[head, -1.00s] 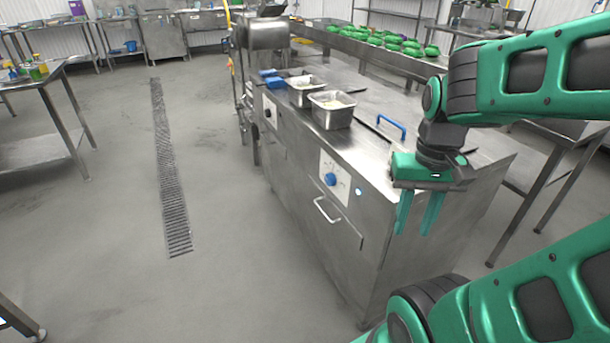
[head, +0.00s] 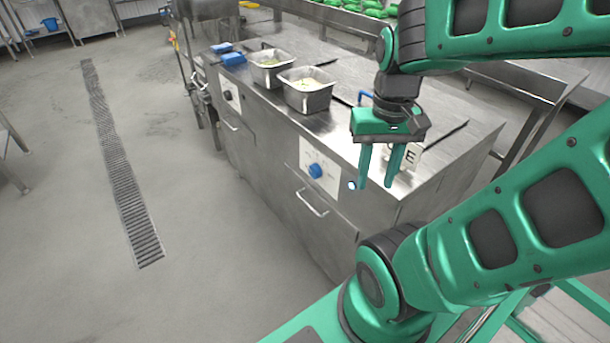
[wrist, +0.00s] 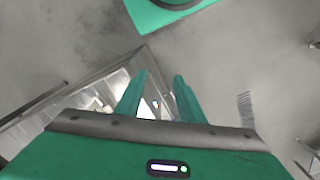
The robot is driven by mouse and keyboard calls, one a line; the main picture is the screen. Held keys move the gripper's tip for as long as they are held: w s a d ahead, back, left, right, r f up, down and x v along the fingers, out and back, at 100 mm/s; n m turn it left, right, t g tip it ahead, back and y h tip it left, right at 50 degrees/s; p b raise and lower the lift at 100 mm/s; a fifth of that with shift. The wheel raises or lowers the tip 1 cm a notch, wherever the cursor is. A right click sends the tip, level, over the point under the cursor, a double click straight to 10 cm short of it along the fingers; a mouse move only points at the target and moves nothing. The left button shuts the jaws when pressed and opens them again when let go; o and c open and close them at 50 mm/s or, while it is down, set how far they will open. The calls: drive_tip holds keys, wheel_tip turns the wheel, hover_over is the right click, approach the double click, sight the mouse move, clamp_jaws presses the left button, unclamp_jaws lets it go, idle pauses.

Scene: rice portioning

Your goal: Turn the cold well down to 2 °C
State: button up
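The blue knob (head: 315,170) sits on a white dial plate (head: 319,164) on the front of the steel counter unit, at its right section. A small lit round indicator (head: 351,185) is to the right of the plate. My gripper (head: 376,186) points down to the right of the knob in the head view, apart from it. Its two green fingers are apart with nothing between them. In the wrist view the fingers (wrist: 159,98) are also apart, with part of the steel unit behind them. The dial markings are too small to read.
A door handle (head: 312,203) juts out below the dial plate. A second, dark knob (head: 228,95) is on the unit's left section. Steel pans (head: 306,90) with food and blue items (head: 233,59) stand on top. The floor (head: 215,250) in front is open, with a drain grate (head: 123,180).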

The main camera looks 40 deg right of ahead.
drive_tip(key=o, duration=0.4)
drive_tip(key=shift+s+r, duration=0.2)
drive_tip(key=shift+s, duration=0.1)
drive_tip(key=shift+o, duration=0.2)
drive_tip(key=w+f+n+h, duration=0.25)
drive_tip(key=w+n, duration=0.25)
drive_tip(key=w, duration=0.4)
drive_tip(key=n+h, duration=1.6)
drive_tip(key=n, duration=0.4)
approach(312, 173)
drive_tip(key=shift+t, duration=0.4)
drive_tip(key=d, duration=0.8)
drive_tip(key=shift+d, duration=0.2)
drive_tip(key=shift+c, duration=0.6)
drive_tip(key=c, duration=0.9)
